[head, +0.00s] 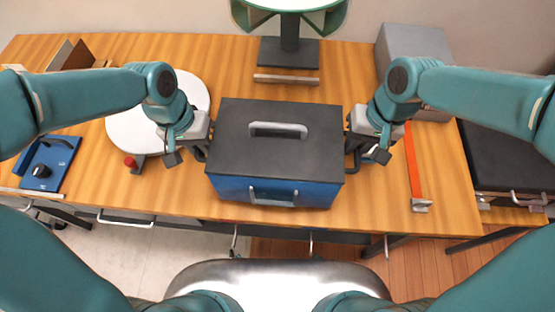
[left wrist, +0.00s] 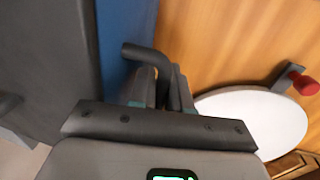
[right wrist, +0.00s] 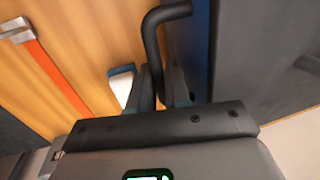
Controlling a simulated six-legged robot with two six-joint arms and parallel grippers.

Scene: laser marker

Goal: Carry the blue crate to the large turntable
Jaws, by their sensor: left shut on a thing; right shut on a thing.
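The blue crate (head: 230,190) has a dark grey lid with a light handle on top and sits at the middle of the wooden table, near its front edge. My left gripper (head: 200,150) is shut on the crate's left side handle, a dark bar that shows in the left wrist view (left wrist: 150,55). My right gripper (head: 352,150) is shut on the right side handle, which shows in the right wrist view (right wrist: 153,35). The large turntable (head: 125,128) is a white disc left of the crate, partly hidden by my left arm. Whether the crate touches the table is unclear.
A red knob (head: 130,161) stands at the turntable's front. A blue device (head: 50,165) lies at the far left. A dark stand (head: 288,55) is behind the crate. An orange bar (head: 413,165) lies to the right, with a grey box (head: 400,40) behind it.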

